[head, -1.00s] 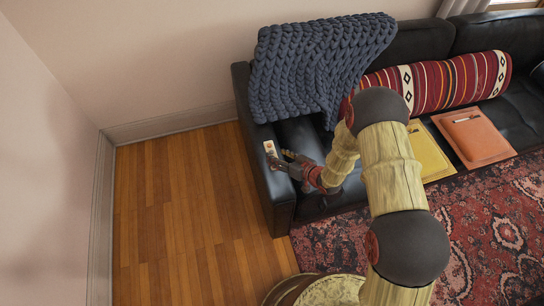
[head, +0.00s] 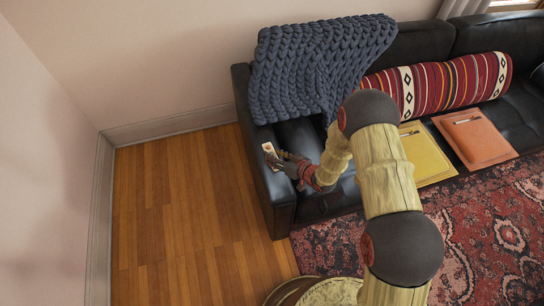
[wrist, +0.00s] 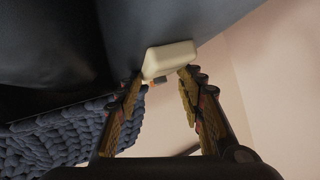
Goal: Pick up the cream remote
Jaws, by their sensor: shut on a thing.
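The cream remote (head: 269,148) is at the top of the black sofa's left armrest in the head view. In the wrist view the remote (wrist: 170,60) is a pale block between my fingertips. My gripper (head: 279,155) reaches it from the right and is shut on it, with the fingers (wrist: 160,80) still spread by its width. Part of the remote is hidden by the fingers. I cannot tell whether it still touches the armrest.
The black sofa (head: 281,203) has a chunky blue blanket (head: 305,75) over its left corner. A striped bolster (head: 440,84), a yellow folder (head: 425,158) and an orange folder (head: 474,137) lie on the seat. Bare wooden floor (head: 180,205) is clear at left.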

